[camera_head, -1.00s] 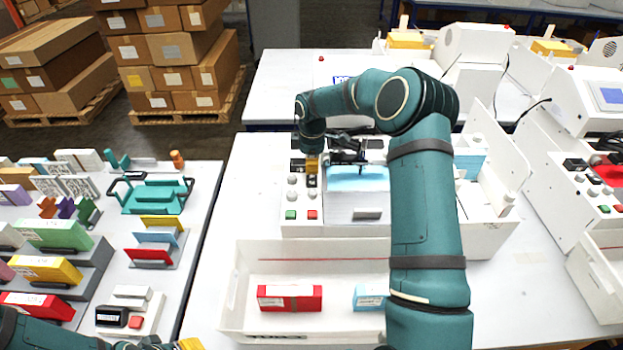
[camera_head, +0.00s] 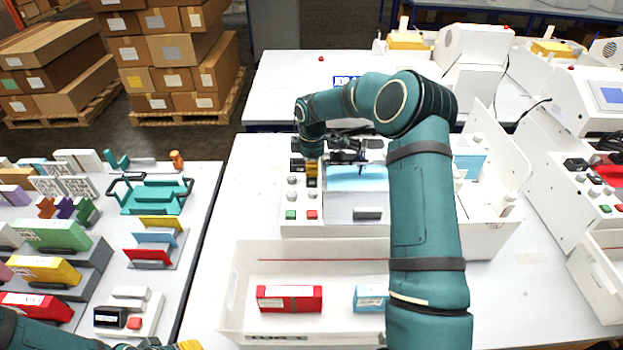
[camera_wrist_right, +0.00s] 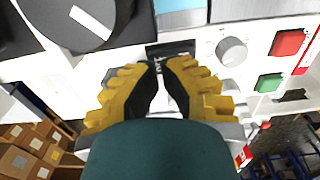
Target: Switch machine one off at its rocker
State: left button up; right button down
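The machine (camera_head: 355,205) is a white box on the middle table, with knobs and green and red buttons on its left panel. My right gripper (camera_head: 312,177) is over the upper part of that panel. In the right wrist view, the yellow fingers (camera_wrist_right: 159,64) are nearly together, with nothing seen between them. Their tips are at the lower edge of a black rocker (camera_wrist_right: 170,49); contact cannot be told. The fingers hide part of the panel below it. My left gripper (camera_head: 188,346) shows only as a yellow tip at the bottom edge.
A grey knob (camera_wrist_right: 231,51), a red button (camera_wrist_right: 289,43) and a green button (camera_wrist_right: 269,82) are right of the rocker. A large dark round part (camera_wrist_right: 80,18) is to its left. A white tray (camera_head: 340,250) with red and blue boxes stands in front of the machine.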

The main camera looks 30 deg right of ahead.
jog(key=shift+r+p, duration=2.25)
jog(key=shift+r, duration=1.1)
